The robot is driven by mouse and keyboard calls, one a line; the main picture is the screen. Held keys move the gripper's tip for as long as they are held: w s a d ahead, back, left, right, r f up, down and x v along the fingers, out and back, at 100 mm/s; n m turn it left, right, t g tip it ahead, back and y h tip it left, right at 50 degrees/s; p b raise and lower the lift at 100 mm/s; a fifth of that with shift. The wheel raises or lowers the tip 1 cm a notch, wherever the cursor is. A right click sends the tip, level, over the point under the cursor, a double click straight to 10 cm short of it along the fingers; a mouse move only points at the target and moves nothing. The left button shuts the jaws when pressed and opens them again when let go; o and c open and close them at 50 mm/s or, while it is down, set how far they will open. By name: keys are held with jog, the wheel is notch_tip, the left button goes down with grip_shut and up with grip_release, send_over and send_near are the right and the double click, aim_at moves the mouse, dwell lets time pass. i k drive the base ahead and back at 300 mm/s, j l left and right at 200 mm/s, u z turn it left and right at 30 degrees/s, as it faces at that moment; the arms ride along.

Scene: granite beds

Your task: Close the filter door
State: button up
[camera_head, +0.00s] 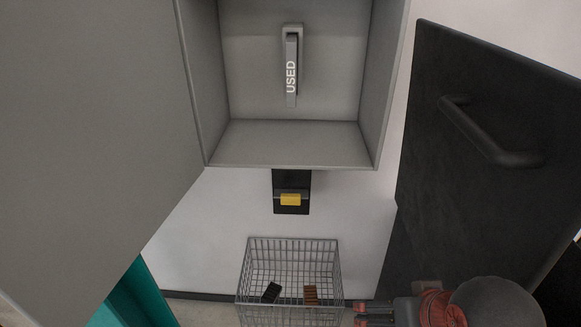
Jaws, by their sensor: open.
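A grey open-fronted box (293,143) is fixed to the wall at the top middle. A wide grey panel (85,110) stands swung out at its left edge and looks like its open door. Inside the box is an upright grey piece marked "USED" (291,70). A black door-like panel (490,120) with a black bar handle (480,135) stands at the right; I cannot tell for certain which panel is the filter door. My gripper (360,314) is at the bottom, right of the wire basket, pointing left, open and empty, apart from both panels.
A wire basket (292,246) below the box holds a black item (271,293) and a brown item (311,295). A black wall fitting with a yellow part (291,199) sits under the box. A teal object (135,300) is at the lower left. Bare wall shows between.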

aim_at(99, 143)
jog(key=k+j, duration=0.15)
jog(key=j, duration=0.25)
jog(key=k+j, duration=0.15)
jog(key=j, duration=0.25)
jog(key=k+j, duration=0.1)
jog(key=j, duration=0.3)
jog(key=k+j, duration=0.15)
jog(key=j, duration=0.3)
jog(key=i+j, duration=0.1)
jog(key=j, duration=0.3)
jog(key=i+j, duration=0.1)
jog(key=j, duration=0.3)
jog(key=k+j, duration=0.2)
jog(key=k, duration=0.25)
jog(key=k+j, duration=0.15)
jog(key=k, duration=0.3)
jog(key=j+z, duration=0.05)
